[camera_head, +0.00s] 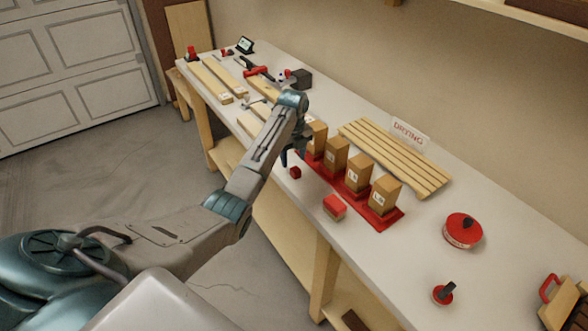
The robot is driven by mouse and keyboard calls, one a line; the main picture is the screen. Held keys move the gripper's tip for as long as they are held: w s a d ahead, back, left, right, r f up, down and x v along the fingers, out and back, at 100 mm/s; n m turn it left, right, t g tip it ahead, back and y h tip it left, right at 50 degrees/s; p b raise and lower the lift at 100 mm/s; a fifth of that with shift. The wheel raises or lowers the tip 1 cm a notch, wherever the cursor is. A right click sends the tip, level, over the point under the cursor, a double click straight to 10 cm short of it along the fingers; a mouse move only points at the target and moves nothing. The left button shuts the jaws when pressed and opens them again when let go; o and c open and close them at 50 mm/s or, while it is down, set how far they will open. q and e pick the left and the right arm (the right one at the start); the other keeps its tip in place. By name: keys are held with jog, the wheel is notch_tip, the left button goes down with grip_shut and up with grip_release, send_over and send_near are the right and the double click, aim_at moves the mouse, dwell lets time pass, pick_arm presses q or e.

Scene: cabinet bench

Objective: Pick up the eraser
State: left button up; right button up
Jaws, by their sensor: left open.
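My left gripper (287,157) hangs over the front of the bench, beside the row of wooden blocks, and is open with nothing visible in it. Its fingers are small and dark, partly hidden by the wrist. A small red cube (295,172) lies on the bench just below and right of the fingertips, apparently apart from them. A larger red block with a pale lower side (334,206) lies near the front edge, further right. I cannot tell for certain which of these two is the eraser. My right gripper is not in view.
Wooden blocks (357,174) stand on a red tray (388,219) behind the red pieces. A slatted wooden rack (400,157) with a "DRYING" sign (410,134) lies behind. A round red tin (462,231) and a small black-handled item (444,293) stand right. Boards and tools fill the far end.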

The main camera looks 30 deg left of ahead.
aim_at(294, 167)
pick_arm(q)
notch_tip(294, 167, down, 4)
jog(key=shift+d+r+p, duration=0.1)
jog(key=shift+p, duration=0.8)
jog(key=shift+f, duration=0.45)
jog(key=shift+c, duration=0.2)
jog(key=c, duration=1)
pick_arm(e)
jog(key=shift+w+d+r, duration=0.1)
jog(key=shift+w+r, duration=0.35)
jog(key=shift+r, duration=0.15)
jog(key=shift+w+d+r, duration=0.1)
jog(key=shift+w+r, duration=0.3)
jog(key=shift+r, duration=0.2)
pick_arm(q)
jog(key=shift+c, duration=0.2)
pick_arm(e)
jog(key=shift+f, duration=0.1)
